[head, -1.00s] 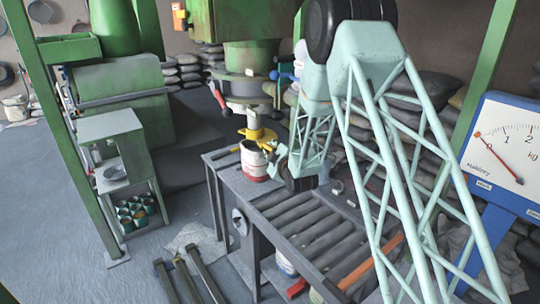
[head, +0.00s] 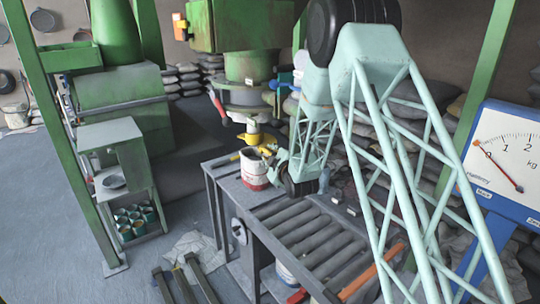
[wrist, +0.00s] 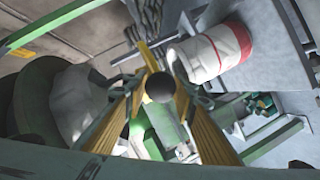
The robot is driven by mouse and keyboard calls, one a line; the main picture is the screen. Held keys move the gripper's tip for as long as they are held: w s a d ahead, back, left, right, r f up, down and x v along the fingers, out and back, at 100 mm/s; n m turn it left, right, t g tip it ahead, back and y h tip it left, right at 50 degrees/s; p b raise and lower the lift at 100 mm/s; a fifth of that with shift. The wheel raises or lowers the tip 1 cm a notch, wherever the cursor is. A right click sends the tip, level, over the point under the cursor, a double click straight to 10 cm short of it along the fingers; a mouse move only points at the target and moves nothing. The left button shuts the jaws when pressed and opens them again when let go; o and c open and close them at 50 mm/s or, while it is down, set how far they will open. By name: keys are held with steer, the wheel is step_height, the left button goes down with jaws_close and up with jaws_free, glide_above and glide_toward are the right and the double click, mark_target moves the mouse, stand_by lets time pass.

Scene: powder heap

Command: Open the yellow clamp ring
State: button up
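The yellow clamp ring (head: 257,138) sits under the grey outlet of the green machine in the head view, above an open white bucket with a red band (head: 254,172). My gripper (head: 272,158) is at the right of the ring and bucket, close to both. In the wrist view, long yellow bars run up both sides toward a dark round ball (wrist: 160,88) at the middle. I cannot tell whether the fingers touch the ball. The bucket (wrist: 218,52) lies to the upper right there. The ring's far side and joint are hidden.
A roller table (head: 310,235) stands below my arm. A blue dial scale (head: 505,160) is at the right. A grey shelf (head: 125,180) with several small tins is at the left. The red-tipped handle (head: 217,103) juts left of the outlet. Stacked sacks fill the back.

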steer(key=v, duration=1.2)
stand_by(0.3)
steer(key=shift+r, duration=0.1)
steer(key=s+d+r+m+g+h, duration=0.3)
steer(key=s+d+r+m, duration=0.2)
steer(key=s+d+r, duration=0.5)
steer(key=s+d+r+m+g+h, duration=0.1)
steer(key=s+d+r+m, duration=0.2)
steer(key=s, duration=0.4)
steer(key=s+d+r+m+g+h, duration=0.1)
steer(key=s+d+r, duration=0.3)
steer(key=s, duration=0.2)
steer(key=s+d+r+m+g, duration=0.1)
steer(key=s+d+m+g, duration=0.1)
steer(key=s, duration=1.1)
steer(key=s+d+m+g, duration=0.1)
steer(key=s+d+m, duration=0.1)
steer(key=s, duration=1.1)
steer(key=s+d+r+m+g, duration=0.1)
steer(key=s+d+m+g, duration=0.1)
steer(key=s, duration=1.2)
steer(key=shift+d+r+m+g+h, duration=0.3)
steer(key=shift+d+r+m, duration=0.1)
steer(key=shift+d, duration=0.15)
